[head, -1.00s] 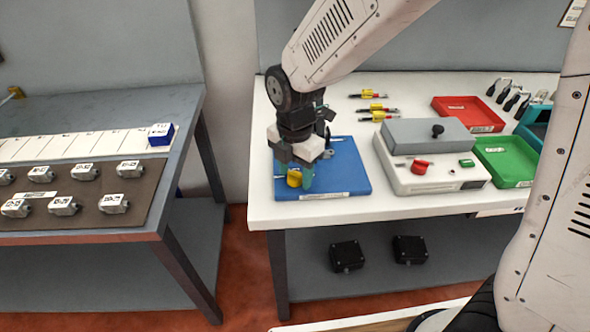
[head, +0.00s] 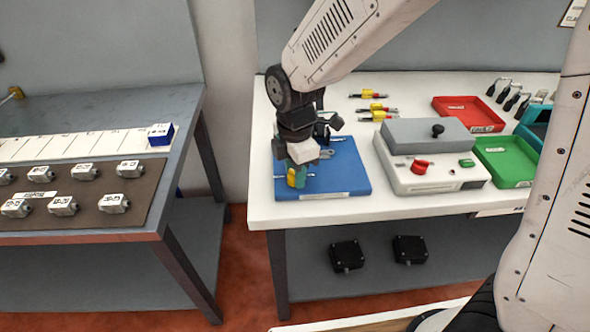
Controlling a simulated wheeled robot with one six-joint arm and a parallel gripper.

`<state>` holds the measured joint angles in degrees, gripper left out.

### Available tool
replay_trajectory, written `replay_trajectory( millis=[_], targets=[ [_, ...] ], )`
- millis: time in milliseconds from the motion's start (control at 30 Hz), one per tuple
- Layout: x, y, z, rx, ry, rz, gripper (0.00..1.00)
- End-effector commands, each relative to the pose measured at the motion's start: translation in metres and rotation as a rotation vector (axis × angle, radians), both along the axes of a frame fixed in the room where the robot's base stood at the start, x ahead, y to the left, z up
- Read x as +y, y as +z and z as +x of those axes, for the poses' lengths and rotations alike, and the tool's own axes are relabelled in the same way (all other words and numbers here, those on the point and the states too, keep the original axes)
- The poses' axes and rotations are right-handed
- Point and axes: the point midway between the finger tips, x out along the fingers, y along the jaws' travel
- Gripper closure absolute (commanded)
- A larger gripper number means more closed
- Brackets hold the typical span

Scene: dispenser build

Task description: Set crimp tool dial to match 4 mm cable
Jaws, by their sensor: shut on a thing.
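The blue mat (head: 345,178) lies on the white table, at the left end. The rest of the crimp tool is mostly hidden behind my gripper. A grey metal piece (head: 326,154) shows just right of my wrist, and a thin tip sticks out to the left of the yellow part. Any marks on the dial are too small to read.
Right of the mat stands a grey-white box (head: 405,178) with a red knob (head: 419,167). A grey bench (head: 190,110) with metal blocks stands left, across a gap.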

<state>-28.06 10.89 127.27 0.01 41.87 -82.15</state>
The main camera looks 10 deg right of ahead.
Motion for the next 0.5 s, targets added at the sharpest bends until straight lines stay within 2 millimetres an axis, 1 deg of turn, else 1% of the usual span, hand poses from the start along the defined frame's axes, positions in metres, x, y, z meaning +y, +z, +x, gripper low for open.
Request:
replay_trajectory(
  millis=[300,500],
  targets=[
    [0.0001,0.0007,0.0005,-0.002,-0.293,0.0,0.91],
    [0.0001,0.0008,0.0006,-0.002,-0.448,0.0,0.91]
  ],
)
